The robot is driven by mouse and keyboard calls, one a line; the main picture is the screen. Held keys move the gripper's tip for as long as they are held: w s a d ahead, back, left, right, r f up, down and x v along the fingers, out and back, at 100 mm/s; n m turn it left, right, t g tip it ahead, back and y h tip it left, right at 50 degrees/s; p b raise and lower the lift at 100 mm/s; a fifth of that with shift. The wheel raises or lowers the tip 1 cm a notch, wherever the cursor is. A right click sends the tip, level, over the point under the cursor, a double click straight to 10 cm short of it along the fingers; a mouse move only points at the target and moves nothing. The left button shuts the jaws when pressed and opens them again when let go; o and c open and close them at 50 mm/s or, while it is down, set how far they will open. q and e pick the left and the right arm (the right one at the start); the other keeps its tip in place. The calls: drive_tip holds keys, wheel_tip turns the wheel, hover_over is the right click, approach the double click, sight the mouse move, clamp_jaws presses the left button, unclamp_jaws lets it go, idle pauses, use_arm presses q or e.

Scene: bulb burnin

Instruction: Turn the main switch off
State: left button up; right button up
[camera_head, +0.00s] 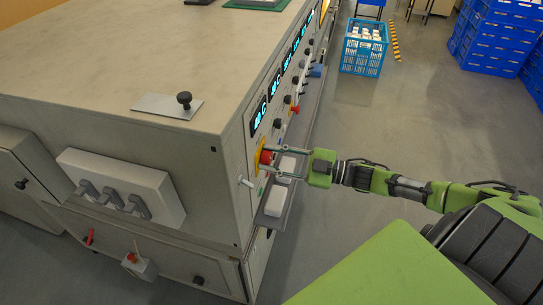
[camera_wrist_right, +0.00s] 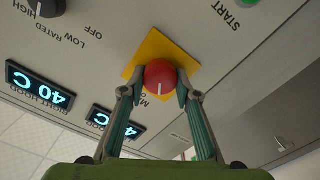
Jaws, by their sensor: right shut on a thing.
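The main switch is a red round knob (camera_wrist_right: 160,76) with a white line, on a yellow square plate (camera_wrist_right: 152,50) on the machine's front panel. In the head view the red knob (camera_head: 265,157) is at the near end of the panel. My right gripper (camera_head: 268,155) comes in from the right and is shut on the knob. In the wrist view its two fingertips (camera_wrist_right: 160,92) touch the knob on both sides. The white line points toward the gripper's palm. Lettering beside the plate is partly hidden by a finger. My left gripper is not in view.
A green start button (camera_wrist_right: 250,2), a black selector knob (camera_wrist_right: 46,6) and 40 C displays (camera_wrist_right: 40,84) are near the switch. A ledge with white boxes (camera_head: 280,192) runs below the panel. A blue crate (camera_head: 363,50) stands on the floor; open floor lies right of the machine.

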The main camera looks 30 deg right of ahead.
drive_tip(key=n, duration=0.5)
drive_tip(key=shift+f+n, duration=0.1)
drive_tip(key=shift+n, duration=0.2)
drive_tip(key=n+b, duration=0.1)
drive_tip(key=n, duration=0.4)
drive_tip(key=shift+s+a+f+n, duration=0.1)
drive_tip(key=shift+n, duration=0.5)
drive_tip(key=o, duration=1.1)
drive_tip(key=shift+c, duration=0.2)
drive_tip(key=v, duration=1.2)
